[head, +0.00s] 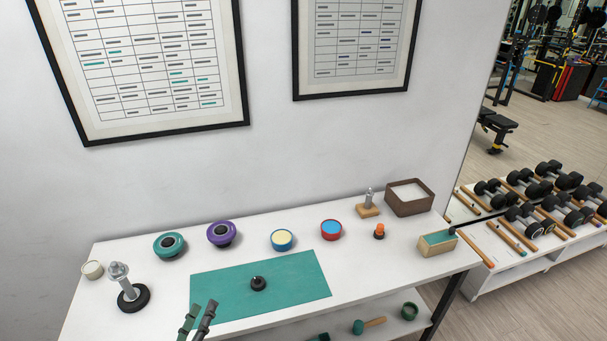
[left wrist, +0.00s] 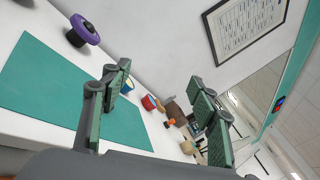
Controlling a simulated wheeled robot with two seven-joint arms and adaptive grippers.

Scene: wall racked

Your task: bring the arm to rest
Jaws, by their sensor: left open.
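In the left wrist view the gripper (left wrist: 158,80) is also open and empty, with the teal mat (left wrist: 60,92) at the left. My right gripper is in neither view.
On the table are a teal mat (head: 300,272) with a small black knob (head: 258,284), a weight post (head: 128,292), teal (head: 170,246) and purple (head: 222,233) discs, tubs (head: 282,240) and a brown box (head: 410,197). A lower shelf (head: 385,326) holds several items.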

